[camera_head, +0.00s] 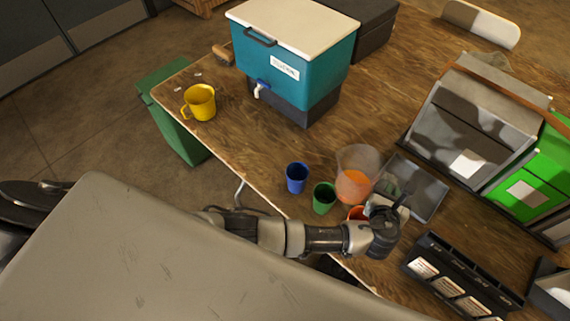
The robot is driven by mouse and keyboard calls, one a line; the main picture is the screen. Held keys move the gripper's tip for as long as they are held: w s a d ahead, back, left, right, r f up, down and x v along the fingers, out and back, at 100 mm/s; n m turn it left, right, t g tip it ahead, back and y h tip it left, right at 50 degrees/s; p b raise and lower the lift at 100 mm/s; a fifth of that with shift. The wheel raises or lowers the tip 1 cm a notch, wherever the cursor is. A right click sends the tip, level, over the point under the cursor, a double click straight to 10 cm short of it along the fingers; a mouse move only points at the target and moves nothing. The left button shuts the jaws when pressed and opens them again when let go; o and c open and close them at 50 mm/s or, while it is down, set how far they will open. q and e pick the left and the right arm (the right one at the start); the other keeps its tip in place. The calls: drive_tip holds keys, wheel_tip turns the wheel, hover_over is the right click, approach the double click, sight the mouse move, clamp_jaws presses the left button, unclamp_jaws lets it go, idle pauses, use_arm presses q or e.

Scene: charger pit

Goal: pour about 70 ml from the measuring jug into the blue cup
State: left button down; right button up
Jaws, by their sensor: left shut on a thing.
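The measuring jug (357,163) is clear, with orange liquid in its lower part. It stands near the table's front edge, apparently upright. My left gripper (388,205) comes in from the left and reaches the jug's near right side. It is shut, apparently on the jug's handle, though the fingers and wrist hide the contact. The blue cup (297,178) stands upright to the left of the jug, near the table edge, apart from it. Its inside looks dark, and I cannot tell if it holds anything. My right gripper is not in view.
A green cup (324,197) stands between the blue cup and the jug. An orange-red cup (357,212) is partly hidden by my arm. A grey tray (430,200) lies right of the jug. A teal cooler (300,65) and yellow mug (199,102) stand farther back.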

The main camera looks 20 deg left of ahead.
sight(383, 176)
use_arm(q)
drive_tip(key=shift+s+a+r+p, duration=0.1)
drive_tip(key=shift+s+r+p, duration=0.2)
drive_tip(key=shift+s+p, duration=0.2)
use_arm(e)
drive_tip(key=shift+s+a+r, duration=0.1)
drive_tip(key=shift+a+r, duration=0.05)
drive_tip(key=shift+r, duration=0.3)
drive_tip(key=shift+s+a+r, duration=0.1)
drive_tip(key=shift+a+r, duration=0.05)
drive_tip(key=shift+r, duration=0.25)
use_arm(q)
drive_tip(key=shift+w, duration=0.1)
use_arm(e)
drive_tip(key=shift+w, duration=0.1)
